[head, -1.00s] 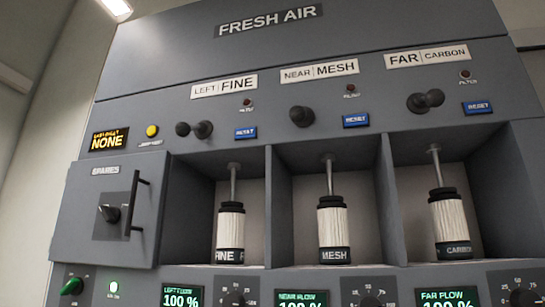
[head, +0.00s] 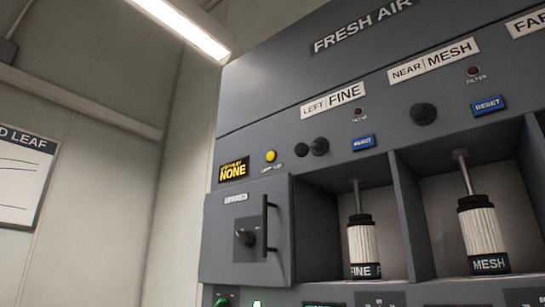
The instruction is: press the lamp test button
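A round yellow button (head: 271,156) sits on the upper left of the grey FRESH AIR panel (head: 285,105). A small label (head: 271,169) under it is too blurred to read surely; it may be the lamp test label. Just left of the button is a black display (head: 234,171) reading NONE in yellow. Neither of my grippers shows in the head view.
Right of the button are a black knob (head: 319,146) and a blue reset button (head: 364,142). Below is a spares door (head: 245,235) with a protruding handle (head: 265,228). FINE (head: 363,245) and MESH (head: 481,230) filter cartridges stand in open bays. A wall chart (head: 22,180) hangs left.

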